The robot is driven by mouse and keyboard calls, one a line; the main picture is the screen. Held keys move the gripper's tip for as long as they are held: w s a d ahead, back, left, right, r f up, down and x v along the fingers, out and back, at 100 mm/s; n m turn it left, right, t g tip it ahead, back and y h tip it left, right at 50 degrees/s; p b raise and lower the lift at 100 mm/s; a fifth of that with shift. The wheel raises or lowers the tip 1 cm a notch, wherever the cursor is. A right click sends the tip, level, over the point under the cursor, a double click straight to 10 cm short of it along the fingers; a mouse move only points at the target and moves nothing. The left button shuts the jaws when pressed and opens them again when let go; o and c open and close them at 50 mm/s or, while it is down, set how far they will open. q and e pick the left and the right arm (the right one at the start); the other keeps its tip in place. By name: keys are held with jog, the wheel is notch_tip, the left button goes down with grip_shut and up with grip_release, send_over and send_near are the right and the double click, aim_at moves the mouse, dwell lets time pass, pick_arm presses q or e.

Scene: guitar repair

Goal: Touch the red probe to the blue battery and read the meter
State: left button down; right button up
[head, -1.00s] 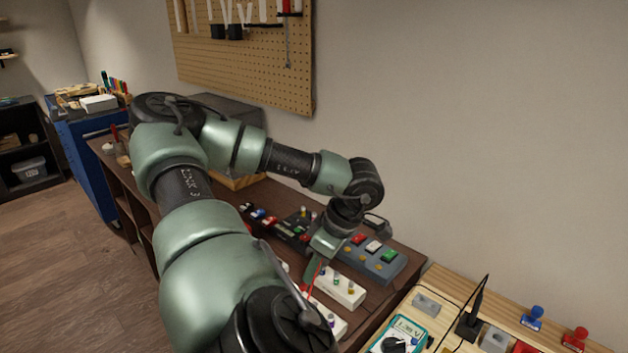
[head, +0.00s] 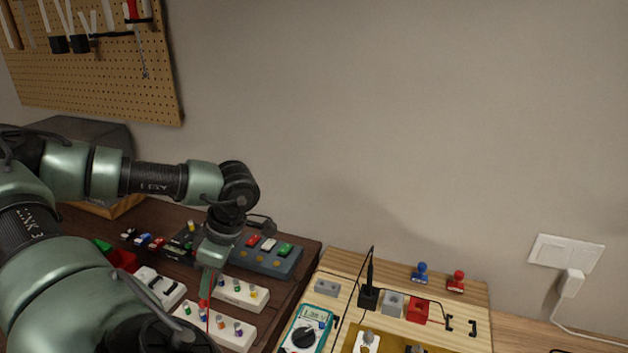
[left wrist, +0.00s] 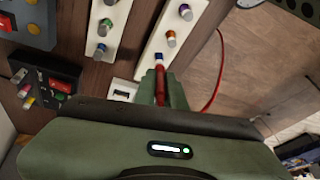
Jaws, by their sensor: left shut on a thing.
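My left gripper (head: 207,285) is shut on the red probe (left wrist: 160,88), which points at the near white battery holder (head: 218,326). In the left wrist view the probe's tip lies at or very close to the purple-blue-topped battery (left wrist: 159,57) at that holder's near end. I cannot tell for certain whether they touch. The teal multimeter (head: 305,331) is lit and appears to read about 1.3; the last digit is unclear. My right gripper is not in view.
A second white holder (head: 240,293) stands just behind. Behind that is a grey box with coloured buttons (head: 267,256). The black probe (head: 370,280) stands upright in a black stand on the light wooden board. A red cable (left wrist: 215,80) loops right of the gripper.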

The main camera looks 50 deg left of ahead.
pick_arm(q)
jog(key=shift+r, duration=0.1)
jog(key=shift+r+p, duration=2.15)
jog(key=shift+r, duration=0.8)
